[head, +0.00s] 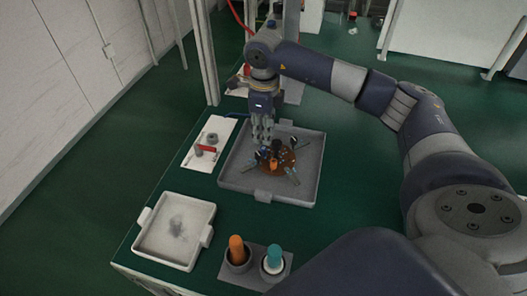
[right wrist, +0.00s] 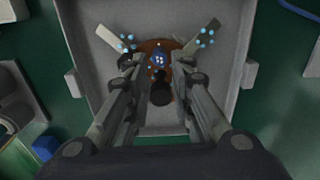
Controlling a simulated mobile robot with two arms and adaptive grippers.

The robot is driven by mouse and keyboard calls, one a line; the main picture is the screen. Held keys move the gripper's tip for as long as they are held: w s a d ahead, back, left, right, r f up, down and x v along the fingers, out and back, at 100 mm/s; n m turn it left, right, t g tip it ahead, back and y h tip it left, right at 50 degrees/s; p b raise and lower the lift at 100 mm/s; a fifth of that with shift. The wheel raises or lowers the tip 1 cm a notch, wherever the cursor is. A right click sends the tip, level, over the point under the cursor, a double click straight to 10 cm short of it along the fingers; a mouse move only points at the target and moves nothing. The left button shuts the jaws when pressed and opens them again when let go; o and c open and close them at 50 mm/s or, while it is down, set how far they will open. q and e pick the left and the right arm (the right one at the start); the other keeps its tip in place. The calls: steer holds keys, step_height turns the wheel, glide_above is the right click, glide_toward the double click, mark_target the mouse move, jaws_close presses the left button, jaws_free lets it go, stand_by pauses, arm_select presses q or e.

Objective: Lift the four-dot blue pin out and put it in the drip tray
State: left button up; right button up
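A dark blue pin top with pale dots (right wrist: 159,61), apparently four, shows in the right wrist view on a brown disc (head: 291,158). The disc lies in a large grey tray (head: 309,187). My right gripper (head: 262,136) points down over the disc. In the right wrist view, its two fingers (right wrist: 159,66) stand apart on either side of the blue pin, with no clear contact. A smaller pale tray (head: 151,246) with a dark stain, possibly the drip tray, sits at the near left. My left gripper is not in view.
Dark and orange pieces (head: 273,164) crowd the disc. Orange (head: 236,243) and teal (head: 274,254) handles stand in cups at the front. A white mat (head: 197,160) with a red tool lies left of the grey tray. Bare green bench separates the two trays.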

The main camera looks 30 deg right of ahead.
mark_target(263, 148)
steer(key=shift+f, duration=3.15)
jaws_close()
